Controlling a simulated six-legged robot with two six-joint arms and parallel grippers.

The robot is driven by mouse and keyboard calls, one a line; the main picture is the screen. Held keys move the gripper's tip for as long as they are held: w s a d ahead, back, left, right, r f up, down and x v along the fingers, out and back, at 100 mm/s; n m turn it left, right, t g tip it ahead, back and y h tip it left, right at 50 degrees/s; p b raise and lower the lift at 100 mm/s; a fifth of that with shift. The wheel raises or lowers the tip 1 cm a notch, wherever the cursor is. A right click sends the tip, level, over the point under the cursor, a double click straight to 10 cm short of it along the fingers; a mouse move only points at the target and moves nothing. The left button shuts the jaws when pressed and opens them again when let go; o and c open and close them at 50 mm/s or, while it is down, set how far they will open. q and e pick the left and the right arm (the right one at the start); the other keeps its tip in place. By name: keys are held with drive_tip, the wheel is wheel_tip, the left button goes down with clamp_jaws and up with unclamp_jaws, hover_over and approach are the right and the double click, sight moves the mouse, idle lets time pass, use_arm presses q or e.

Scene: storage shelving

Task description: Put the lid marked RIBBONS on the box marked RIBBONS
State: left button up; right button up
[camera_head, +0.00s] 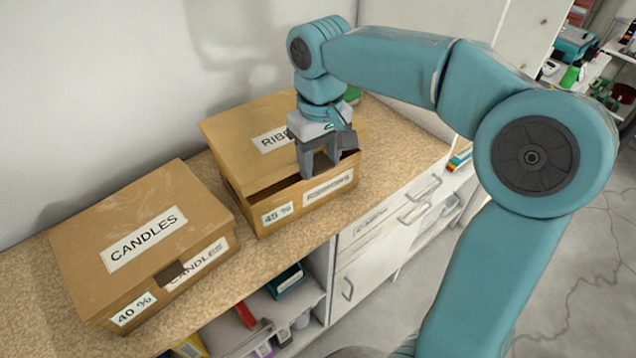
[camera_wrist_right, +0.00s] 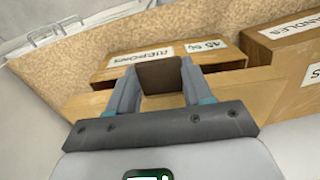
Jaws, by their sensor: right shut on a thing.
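The cardboard lid marked RIBBONS (camera_head: 235,130) lies over the open top of the box marked RIBBONS (camera_head: 240,200). A dark gap shows between them along the front, so the lid's front edge is raised. My right gripper (camera_head: 322,172) covers part of the lid's label. In the right wrist view, its fingers (camera_wrist_right: 160,85) are shut on the brown tab (camera_wrist_right: 160,74) at the lid's front edge. The box front (camera_wrist_right: 222,58) with its RIBBONS and 45 % labels shows beyond the tab. Whether the lid's back edge touches the box cannot be told. My left gripper is out of view.
A closed box marked CANDLES (camera_head: 145,215) stands left of the RIBBONS box, with a narrow strip of counter between them. The speckled counter (camera_head: 395,150) is mostly clear to the right. A wall rises behind. Drawers and open shelves lie below the counter's front edge.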

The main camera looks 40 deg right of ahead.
drive_tip(key=shift+s+f, duration=0.15)
drive_tip(key=shift+f, duration=2.95)
drive_tip(key=shift+f+b, duration=0.2)
drive_tip(key=shift+b, duration=0.1)
drive_tip(key=o, duration=1.1)
drive_tip(key=shift+c, duration=0.2)
drive_tip(key=shift+r, duration=0.1)
drive_tip(key=shift+r, duration=0.1)
wheel_tip(320, 180, up, 12)
drive_tip(key=shift+r+p, duration=0.1)
drive_tip(key=shift+p, duration=0.45)
